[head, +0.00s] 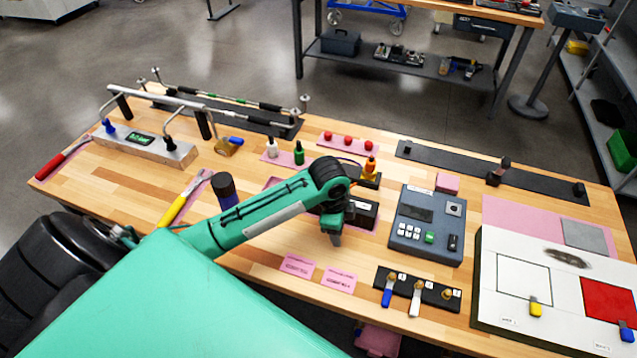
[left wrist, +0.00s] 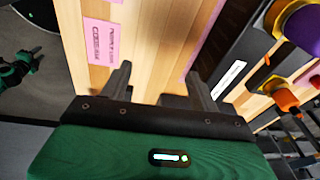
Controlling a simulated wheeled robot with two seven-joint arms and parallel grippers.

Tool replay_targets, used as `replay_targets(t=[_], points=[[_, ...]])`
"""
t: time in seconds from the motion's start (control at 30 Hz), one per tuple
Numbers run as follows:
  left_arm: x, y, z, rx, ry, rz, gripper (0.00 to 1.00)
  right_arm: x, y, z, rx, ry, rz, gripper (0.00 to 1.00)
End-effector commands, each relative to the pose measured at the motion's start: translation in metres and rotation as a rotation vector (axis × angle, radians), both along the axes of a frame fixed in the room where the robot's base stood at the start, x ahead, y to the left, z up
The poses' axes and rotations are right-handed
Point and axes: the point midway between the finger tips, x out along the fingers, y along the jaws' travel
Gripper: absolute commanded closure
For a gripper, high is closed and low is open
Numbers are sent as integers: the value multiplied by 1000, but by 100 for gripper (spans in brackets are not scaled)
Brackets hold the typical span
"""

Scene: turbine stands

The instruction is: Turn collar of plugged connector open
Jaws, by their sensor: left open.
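An orange connector (head: 370,168) stands upright on a small dark block with a yellow edge (head: 371,180), with a thin dark cable running to its left. I cannot tell how the collar is turned. My left gripper (head: 336,238) points down in front of the connector, beside a black box (head: 362,214). Its two fingers (left wrist: 158,88) are spread and empty, apart from the connector. A dark-tipped green part at the left wrist view's left edge may be my right gripper (left wrist: 22,66).
A grey control box (head: 427,228) stands right of the left gripper. A black strip with several levers (head: 417,290) lies in front. White and green bottles (head: 299,153) stand behind the arm. Pink labels (head: 298,265) lie on clear wood near the gripper.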

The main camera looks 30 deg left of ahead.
Motion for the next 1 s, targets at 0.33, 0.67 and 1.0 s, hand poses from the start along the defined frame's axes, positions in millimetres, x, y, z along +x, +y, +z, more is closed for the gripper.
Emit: replay_targets(t=[0.33,0.67,1.0], points=[[71,84,93,118,66,-267,38,1,0,6,0,-1,-1,64],[87,120,134,134,104,-347,38,1,1,8,1,-2,-1,64],[85,120,86,132,108,-347,38,1,1,31,1,-2,-1,64]])
